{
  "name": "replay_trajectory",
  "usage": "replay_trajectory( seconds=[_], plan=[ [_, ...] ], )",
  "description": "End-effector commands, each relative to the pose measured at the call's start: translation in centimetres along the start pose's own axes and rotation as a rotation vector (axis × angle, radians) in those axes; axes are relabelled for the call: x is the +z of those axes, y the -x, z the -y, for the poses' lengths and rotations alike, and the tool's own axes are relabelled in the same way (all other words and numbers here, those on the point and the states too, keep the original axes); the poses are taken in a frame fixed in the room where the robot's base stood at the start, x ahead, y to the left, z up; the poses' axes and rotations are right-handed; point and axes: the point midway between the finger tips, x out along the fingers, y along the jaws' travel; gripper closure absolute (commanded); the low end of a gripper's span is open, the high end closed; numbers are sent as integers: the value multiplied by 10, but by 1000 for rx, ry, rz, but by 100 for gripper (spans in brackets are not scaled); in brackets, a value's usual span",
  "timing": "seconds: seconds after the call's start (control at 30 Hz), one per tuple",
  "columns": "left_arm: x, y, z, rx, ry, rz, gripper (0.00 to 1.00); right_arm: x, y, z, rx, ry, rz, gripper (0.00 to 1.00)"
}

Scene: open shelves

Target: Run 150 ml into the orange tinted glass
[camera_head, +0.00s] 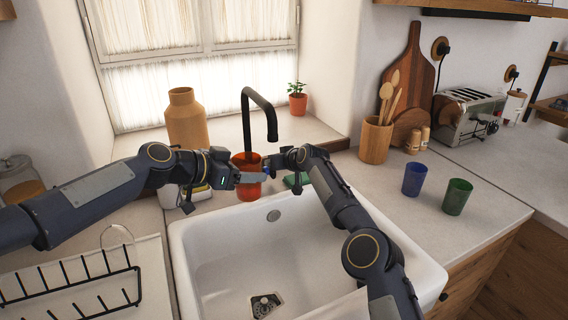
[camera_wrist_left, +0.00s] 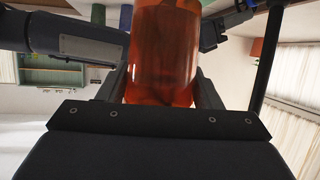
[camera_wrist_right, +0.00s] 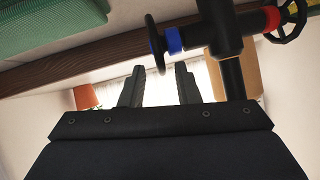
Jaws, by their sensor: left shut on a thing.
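The orange tinted glass (camera_head: 248,184) is upright over the back edge of the sink in the head view. My left gripper (camera_head: 245,178) is shut on it; in the left wrist view the glass (camera_wrist_left: 165,55) sits between both fingers. The black tap (camera_head: 247,120) rises behind it, its spout end up and right of the glass's rim. My right gripper (camera_head: 272,164) is beside the glass at the tap base. I cannot see water flowing.
The white sink (camera_head: 215,255) lies below both arms. A black dish rack (camera_head: 75,290) stands left. A blue glass (camera_head: 414,180) and a green glass (camera_head: 457,197) stand on the right counter. A tan vase (camera_head: 186,118) stands behind my left arm. The tap's red handle (camera_wrist_right: 271,18) shows too.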

Motion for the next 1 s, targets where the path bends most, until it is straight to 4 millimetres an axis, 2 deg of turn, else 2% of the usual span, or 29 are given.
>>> replay_trajectory(
  seconds=[0.23, 0.6, 1.0],
  plan=[
    [-1, 0, 0, -1, -1, -2, 70, 2, 20, 0, -2, 5, 0, 71],
    [-1, 0, 0, -1, -1, -2, 70, 3, 61, -1, 0, 4, 0, 71],
    [-1, 0, 0, -1, -1, -2, 70, 4, 67, 0, 0, 2, 2, 71]
  ],
)
